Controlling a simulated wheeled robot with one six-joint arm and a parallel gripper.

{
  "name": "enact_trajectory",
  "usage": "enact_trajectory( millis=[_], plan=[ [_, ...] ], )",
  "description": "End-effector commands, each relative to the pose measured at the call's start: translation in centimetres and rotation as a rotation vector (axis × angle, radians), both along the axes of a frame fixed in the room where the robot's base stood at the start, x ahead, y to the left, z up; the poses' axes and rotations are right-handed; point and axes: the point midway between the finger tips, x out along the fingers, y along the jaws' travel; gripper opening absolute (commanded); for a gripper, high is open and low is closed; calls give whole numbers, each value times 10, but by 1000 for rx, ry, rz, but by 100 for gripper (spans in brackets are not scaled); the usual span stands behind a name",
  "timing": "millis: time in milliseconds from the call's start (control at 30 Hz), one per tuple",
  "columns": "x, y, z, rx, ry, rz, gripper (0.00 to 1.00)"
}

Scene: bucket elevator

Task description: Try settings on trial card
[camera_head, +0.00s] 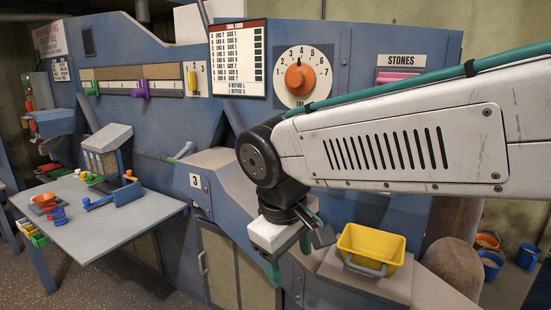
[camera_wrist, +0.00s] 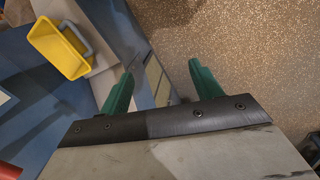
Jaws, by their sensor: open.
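The trial card (camera_head: 238,58) hangs on the blue machine wall, with printed rows and a column of dark boxes at its right. Right of it is a round dial with an orange knob (camera_head: 300,79), its pointer seemingly up near 4. Left of the card are a green slider (camera_head: 92,88) and a purple slider (camera_head: 139,89) on a scale, and a small 2–3 panel (camera_head: 195,79). My gripper (camera_wrist: 160,72) is open and empty, pointing down over the floor in the wrist view. In the head view it is partly hidden beside the yellow bucket.
The yellow bucket (camera_head: 370,247) sits on a grey ledge right of my gripper; it also shows in the wrist view (camera_wrist: 60,48). A pink block (camera_head: 398,77) lies under the STONES sign. A grey table (camera_head: 110,222) with small coloured items stands left. My arm crosses the right side.

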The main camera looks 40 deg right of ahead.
Motion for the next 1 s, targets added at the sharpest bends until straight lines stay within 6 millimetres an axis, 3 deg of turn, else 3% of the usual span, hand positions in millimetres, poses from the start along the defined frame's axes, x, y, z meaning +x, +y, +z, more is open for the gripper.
enact_trajectory(
  millis=[200,433,600,700,800,1000],
  plan=[
    [62,-102,13,-476,266,254,64],
    [164,-185,34,-949,584,620,64],
    [242,-212,30,-1207,770,881,64],
    [274,-218,24,-1307,837,990,64],
    [294,-220,18,-1367,876,1059,64],
    [308,-234,16,-1398,896,1093,64]
  ],
)
